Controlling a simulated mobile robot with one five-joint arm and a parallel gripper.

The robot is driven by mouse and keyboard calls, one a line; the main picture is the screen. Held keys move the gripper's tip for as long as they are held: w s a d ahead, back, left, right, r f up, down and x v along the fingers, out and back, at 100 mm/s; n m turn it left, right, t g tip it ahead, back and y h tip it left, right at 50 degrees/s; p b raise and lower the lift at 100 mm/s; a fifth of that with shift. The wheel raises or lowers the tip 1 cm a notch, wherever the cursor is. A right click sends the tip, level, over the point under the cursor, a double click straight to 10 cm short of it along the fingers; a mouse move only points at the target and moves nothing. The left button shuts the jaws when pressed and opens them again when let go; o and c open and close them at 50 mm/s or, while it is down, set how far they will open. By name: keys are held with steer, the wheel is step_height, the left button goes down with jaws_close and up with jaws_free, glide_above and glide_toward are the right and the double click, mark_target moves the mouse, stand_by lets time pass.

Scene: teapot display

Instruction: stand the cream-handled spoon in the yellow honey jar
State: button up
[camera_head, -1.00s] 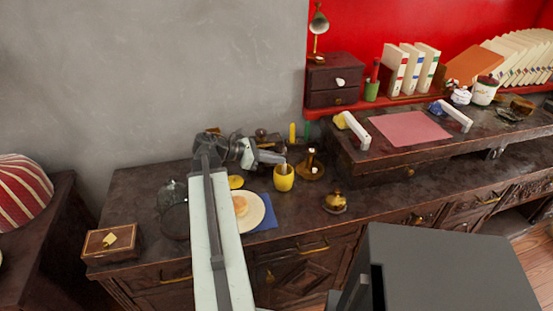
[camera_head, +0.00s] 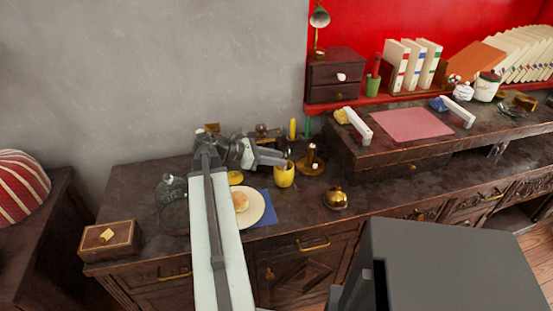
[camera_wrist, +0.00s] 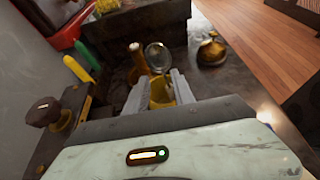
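The yellow honey jar (camera_head: 284,176) stands upright on the dark cabinet top, and it also shows in the wrist view (camera_wrist: 160,95). My gripper (camera_head: 284,159) is just above and beside the jar's mouth. In the wrist view its two pale fingers (camera_wrist: 162,82) are apart, with the yellow jar visible between them. A round, shiny silver shape (camera_wrist: 157,57), which looks like the spoon's bowl, rises above the jar. No cream handle is visible, and I cannot tell whether the spoon touches the fingers.
A brass candlestick-like piece (camera_head: 311,163) stands close right of the jar, and a brass bell-like pot (camera_head: 335,198) is nearer the front. A plate (camera_head: 250,212) with a bun lies on a blue cloth (camera_head: 266,203). A yellow candle (camera_head: 292,129) stands behind.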

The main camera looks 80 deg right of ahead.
step_height(320, 180, up, 30)
steer(key=p, duration=3)
steer(key=shift+r, duration=0.1)
